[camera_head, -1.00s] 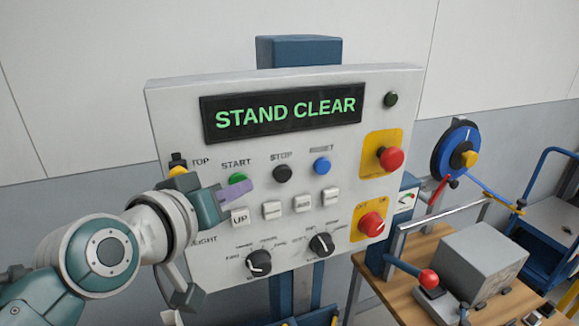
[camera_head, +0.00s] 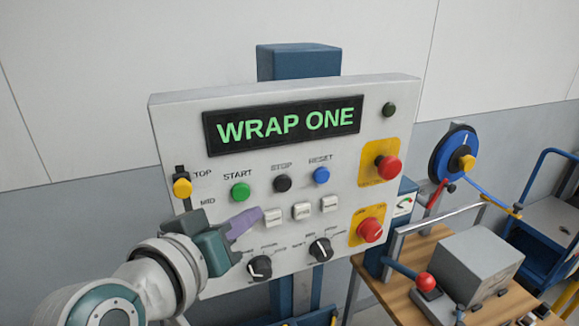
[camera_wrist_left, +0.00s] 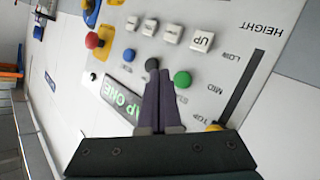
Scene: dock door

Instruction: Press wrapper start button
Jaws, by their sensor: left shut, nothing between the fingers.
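The green START button (camera_head: 240,192) is on the left of the pale control panel (camera_head: 375,110), clear of the gripper in the head view. The display (camera_head: 285,125) above it reads "WRAP ONE". My left gripper (camera_head: 257,214) is shut and empty, with its purple fingertips below and right of the START button, over the row of white buttons, covering the UP button. In the left wrist view, the closed fingers (camera_wrist_left: 158,75) point at the panel between the green button (camera_wrist_left: 182,79) and the black STOP button (camera_wrist_left: 152,64). Contact with the panel cannot be told. My right gripper is out of view.
The black STOP button (camera_head: 282,183) and blue RESET button (camera_head: 321,175) are to the right of START. A yellow slider knob (camera_head: 182,187) is at left. Red knobs (camera_head: 388,167) are at the panel's right. A wooden bench (camera_head: 415,270) stands beyond on the right.

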